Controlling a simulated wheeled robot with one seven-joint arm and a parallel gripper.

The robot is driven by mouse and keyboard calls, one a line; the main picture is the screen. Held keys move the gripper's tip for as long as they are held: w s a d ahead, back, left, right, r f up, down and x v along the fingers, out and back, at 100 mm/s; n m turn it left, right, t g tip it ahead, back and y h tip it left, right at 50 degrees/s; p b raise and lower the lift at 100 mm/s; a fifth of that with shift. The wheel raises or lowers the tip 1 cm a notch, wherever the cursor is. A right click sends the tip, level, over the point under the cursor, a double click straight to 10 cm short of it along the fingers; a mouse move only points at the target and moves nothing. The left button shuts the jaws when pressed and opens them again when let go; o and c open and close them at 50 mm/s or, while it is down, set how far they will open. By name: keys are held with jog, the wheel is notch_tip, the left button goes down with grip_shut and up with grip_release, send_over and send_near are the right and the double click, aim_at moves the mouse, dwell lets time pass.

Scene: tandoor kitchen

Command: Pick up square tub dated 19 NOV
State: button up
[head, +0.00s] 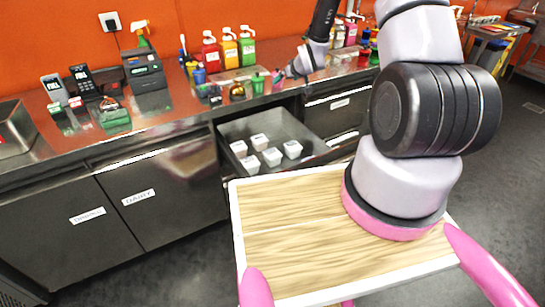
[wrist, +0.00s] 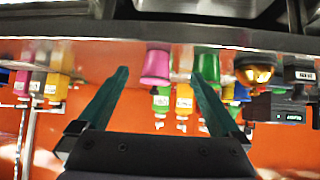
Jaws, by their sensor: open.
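One tub (head: 259,142) is at the back, one (head: 239,148) at the left, one (head: 272,156) in the middle, one (head: 292,149) at the right and one (head: 250,164) at the front left. Their dates are too small to read, so I cannot tell which is 19 NOV. My gripper (head: 284,75) is above the counter, behind and above the drawer. In the wrist view my gripper (wrist: 160,78) has its teal fingers apart with nothing held.
The counter (head: 175,110) carries sauce bottles (head: 229,50), a card terminal (head: 84,82), a printer (head: 144,70) and small cups. A pink cup (wrist: 155,66) appears between my fingers in the wrist view, apparently beyond them. The closed drawer (head: 335,115) is right of the open one.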

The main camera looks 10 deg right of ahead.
notch_tip(320, 180, down, 14)
jog(key=s+a+y, duration=0.1)
jog(key=s+a, duration=0.1)
jog(key=n+t+y, duration=0.1)
jog(key=t, duration=0.1)
send_over(271, 153)
jog(key=s+d, duration=0.2)
jog(key=s, duration=0.2)
notch_tip(271, 153, down, 11)
notch_tip(271, 153, down, 8)
jog(key=shift+a+f, duration=0.1)
jog(key=shift+a, duration=0.05)
jog(key=shift+w+a+f, duration=0.2)
jog(key=shift+w, duration=0.4)
jog(key=shift+x, duration=3)
jog(key=c, duration=1.3)
